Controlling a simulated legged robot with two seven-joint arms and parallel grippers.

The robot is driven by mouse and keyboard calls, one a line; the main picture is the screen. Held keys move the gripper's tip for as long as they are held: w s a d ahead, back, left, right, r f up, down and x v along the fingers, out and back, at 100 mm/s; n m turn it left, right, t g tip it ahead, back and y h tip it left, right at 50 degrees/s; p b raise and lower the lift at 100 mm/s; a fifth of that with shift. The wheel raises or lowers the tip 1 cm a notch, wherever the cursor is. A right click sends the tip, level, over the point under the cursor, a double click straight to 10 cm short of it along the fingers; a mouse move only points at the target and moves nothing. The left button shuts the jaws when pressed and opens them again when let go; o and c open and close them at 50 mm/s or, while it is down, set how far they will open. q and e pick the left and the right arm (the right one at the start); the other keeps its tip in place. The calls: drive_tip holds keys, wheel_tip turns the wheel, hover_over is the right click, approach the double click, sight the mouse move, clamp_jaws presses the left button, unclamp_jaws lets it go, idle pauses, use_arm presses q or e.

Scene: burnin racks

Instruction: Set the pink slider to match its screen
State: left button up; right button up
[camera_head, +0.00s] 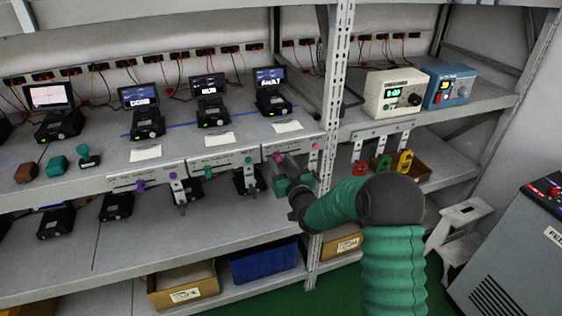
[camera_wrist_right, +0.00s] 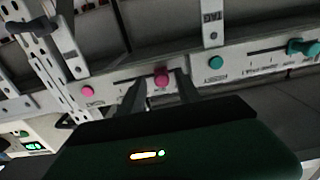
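The pink slider knob (camera_wrist_right: 161,77) sits in a slot on a white rail panel in the right wrist view, with a round pink dot (camera_wrist_right: 87,91) on the same panel. My right gripper (camera_wrist_right: 162,89) is open, one finger on each side of the knob with gaps showing. In the head view my right gripper (camera_head: 289,172) is at the shelf's front edge and largely hides the slider. The pink dot (camera_head: 314,146) also shows there. Above this panel, a device screen (camera_head: 270,78) appears to read "FAULT". My left gripper is not in view.
A teal slider knob (camera_wrist_right: 299,47) and teal dot (camera_wrist_right: 216,62) are beside the pink ones. More devices with screens, such as this one (camera_head: 139,97), line the shelf. A perforated upright post (camera_head: 337,80) stands close right of my gripper. Metal brackets hang below the panels.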

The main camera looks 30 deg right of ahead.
drive_tip(key=shift+w+a, duration=0.2)
drive_tip(key=shift+a, duration=0.05)
drive_tip(key=shift+d, duration=0.2)
clamp_jaws()
drive_tip(key=shift+f, duration=0.1)
idle(1.0)
